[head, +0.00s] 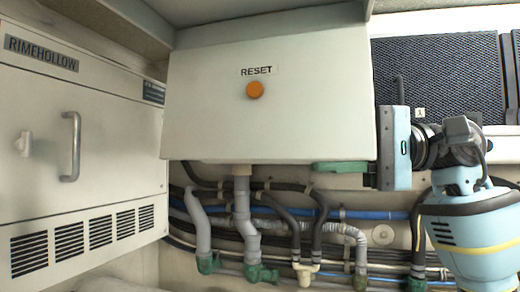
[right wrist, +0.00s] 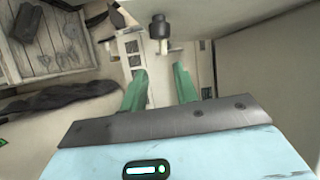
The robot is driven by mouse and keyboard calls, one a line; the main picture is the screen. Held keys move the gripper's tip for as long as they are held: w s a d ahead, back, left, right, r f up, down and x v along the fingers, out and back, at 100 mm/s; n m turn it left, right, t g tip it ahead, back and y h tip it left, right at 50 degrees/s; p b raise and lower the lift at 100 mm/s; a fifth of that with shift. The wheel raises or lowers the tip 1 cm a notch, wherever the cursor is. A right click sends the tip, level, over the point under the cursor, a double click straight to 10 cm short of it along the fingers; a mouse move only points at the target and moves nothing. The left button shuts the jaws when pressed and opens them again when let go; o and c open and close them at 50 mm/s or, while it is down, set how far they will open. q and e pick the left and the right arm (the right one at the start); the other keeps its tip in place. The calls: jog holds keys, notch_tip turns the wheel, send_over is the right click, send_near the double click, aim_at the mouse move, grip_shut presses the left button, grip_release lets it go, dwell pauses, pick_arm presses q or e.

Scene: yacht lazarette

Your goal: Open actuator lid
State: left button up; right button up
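The actuator housing is a large off-white box with a flat front lid (head: 310,100) in the head view. It carries a RESET label and an orange button (head: 255,90). The lid looks closed. My right gripper (head: 338,167) is at the lower right of the lid, with its green fingers just under the bottom edge, pointing left. In the right wrist view the two green fingers (right wrist: 160,88) stand apart, with nothing clearly held between them. Whether a finger touches the lid cannot be told. My left gripper is out of view.
A RIMEHOLLOW cabinet (head: 90,110) with a handle (head: 72,146) and vents stands at left. Grey pipes (head: 245,220), hoses and green fittings run below the housing. A dark mesh panel (head: 440,75) is behind my right arm. A wooden crate (right wrist: 45,40) shows in the wrist view.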

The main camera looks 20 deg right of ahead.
aim_at(278, 145)
jog(key=shift+d+r+t, duration=0.15)
jog(key=shift+r+t, duration=0.15)
jog(key=shift+r, duration=0.05)
jog(key=shift+p+x, duration=0.55)
jog(key=shift+x, duration=3.35)
jog(key=shift+s+f, duration=0.1)
jog(key=shift+s, duration=0.05)
grip_shut()
